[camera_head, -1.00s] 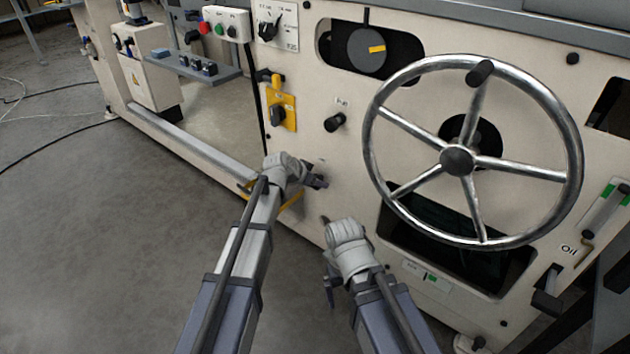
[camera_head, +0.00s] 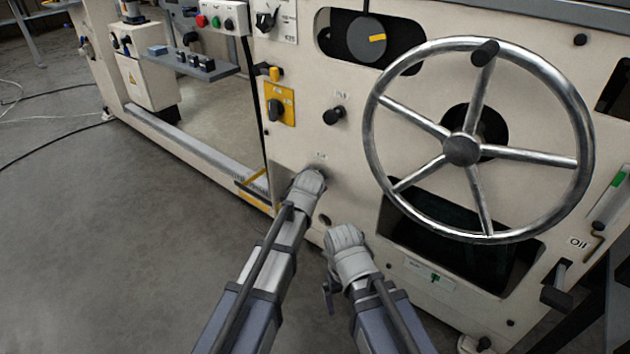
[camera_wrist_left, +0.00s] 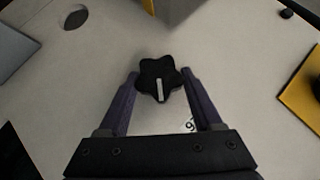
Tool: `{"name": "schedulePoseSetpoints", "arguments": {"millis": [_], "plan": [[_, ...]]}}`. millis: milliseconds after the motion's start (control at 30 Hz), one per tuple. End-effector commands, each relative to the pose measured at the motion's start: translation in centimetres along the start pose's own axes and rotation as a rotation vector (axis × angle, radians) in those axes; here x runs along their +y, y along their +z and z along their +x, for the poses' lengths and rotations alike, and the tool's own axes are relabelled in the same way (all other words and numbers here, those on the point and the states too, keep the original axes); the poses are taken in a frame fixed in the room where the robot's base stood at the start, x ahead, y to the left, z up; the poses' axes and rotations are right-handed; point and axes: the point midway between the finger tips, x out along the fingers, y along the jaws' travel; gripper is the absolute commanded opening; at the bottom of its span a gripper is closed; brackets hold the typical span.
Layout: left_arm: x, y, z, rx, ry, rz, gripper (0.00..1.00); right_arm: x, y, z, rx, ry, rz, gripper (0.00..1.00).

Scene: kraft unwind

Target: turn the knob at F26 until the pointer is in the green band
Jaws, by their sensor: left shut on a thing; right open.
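A black star-shaped knob (camera_wrist_left: 159,79) with a white line stands on the cream panel in the left wrist view. Its white line points roughly down in that view. The knob sits between the two fingers of my left gripper (camera_wrist_left: 160,77), which is shut on it. In the head view my left gripper (camera_head: 314,177) reaches the panel and hides the knob. A small plate (camera_head: 416,267) with a green patch (camera_head: 435,279) is low on the panel; its pointer is too small to read. My right gripper (camera_head: 345,236) is open in front of the lower panel.
A large handwheel (camera_head: 462,151) stands out to the right. A black knob (camera_head: 333,116) and a yellow-plated switch (camera_head: 278,104) are above my left gripper. A lever (camera_head: 556,290) juts out at lower right.

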Motion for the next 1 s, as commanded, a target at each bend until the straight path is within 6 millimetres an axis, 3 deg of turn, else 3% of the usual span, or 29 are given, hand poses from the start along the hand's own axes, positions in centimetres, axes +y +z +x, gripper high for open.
{"name": "schedulePoseSetpoints", "arguments": {"millis": [633, 667, 900, 1000], "plan": [[0.09, 0.12, -0.08, -0.005, -0.029, 0.032, 0.11, -0.05, -0.02, 0.45, 0.0, 0.0, 0.0, 0.96], [0.09, 0.11, -0.08, -0.004, -0.029, 0.032, 0.7, -0.05, -0.02, 0.45, 0.0, 0.0, 0.0, 0.96], [0.05, 0.06, -0.05, -0.003, -0.03, 0.032, 0.96, -0.05, -0.02, 0.45, 0.0, 0.0, 0.0, 0.96], [0.04, 0.04, -0.05, -0.002, -0.03, 0.032, 0.96, -0.04, -0.02, 0.44, 0.0, 0.0, 0.0, 0.96]]}}
